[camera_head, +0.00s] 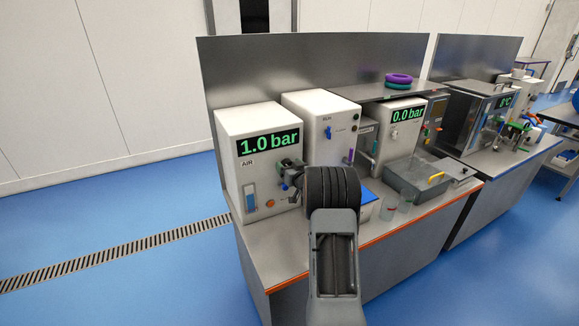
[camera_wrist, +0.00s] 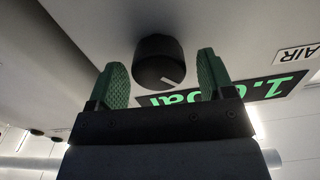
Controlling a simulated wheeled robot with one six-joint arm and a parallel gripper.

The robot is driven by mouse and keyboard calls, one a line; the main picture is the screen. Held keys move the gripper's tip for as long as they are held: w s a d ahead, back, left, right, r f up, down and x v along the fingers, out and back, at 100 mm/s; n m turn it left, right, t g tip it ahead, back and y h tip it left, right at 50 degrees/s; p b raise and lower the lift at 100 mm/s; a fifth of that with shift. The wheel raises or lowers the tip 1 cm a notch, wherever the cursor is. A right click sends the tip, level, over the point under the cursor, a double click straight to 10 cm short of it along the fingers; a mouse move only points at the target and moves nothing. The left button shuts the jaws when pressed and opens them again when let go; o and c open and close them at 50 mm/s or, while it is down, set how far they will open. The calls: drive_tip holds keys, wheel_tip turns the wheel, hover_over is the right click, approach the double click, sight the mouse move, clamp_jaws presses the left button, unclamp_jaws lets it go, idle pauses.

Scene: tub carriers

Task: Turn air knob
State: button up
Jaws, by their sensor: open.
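The air unit is a white box (camera_head: 228,160) with an "AIR" label and a green display (camera_head: 268,144) reading 1.0 bar. In the wrist view the air knob (camera_wrist: 158,60) is a round black knob with a white pointer line. My gripper (camera_wrist: 160,78) is open, with one green finger on each side of the knob. A gap shows between the knob and each finger; I cannot tell how deep the fingers reach along it. In the head view my gripper (camera_head: 285,178) is at the front of the air unit, and my arm and gripper hide the knob.
A second white box (camera_head: 320,112) with a blue valve handle stands right of the air unit. Further right are a 0.0 bar display (camera_head: 407,114), a grey basin (camera_head: 405,180) and clear cups (camera_head: 390,206). The orange bench edge (camera_head: 330,262) runs along the front.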

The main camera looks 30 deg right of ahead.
drive_tip(key=shift+c, duration=0.3)
drive_tip(key=c, duration=0.9)
drive_tip(key=shift+o, duration=0.2)
drive_tip(key=shift+f, duration=0.1)
drive_tip(key=shift+b, duration=0.6)
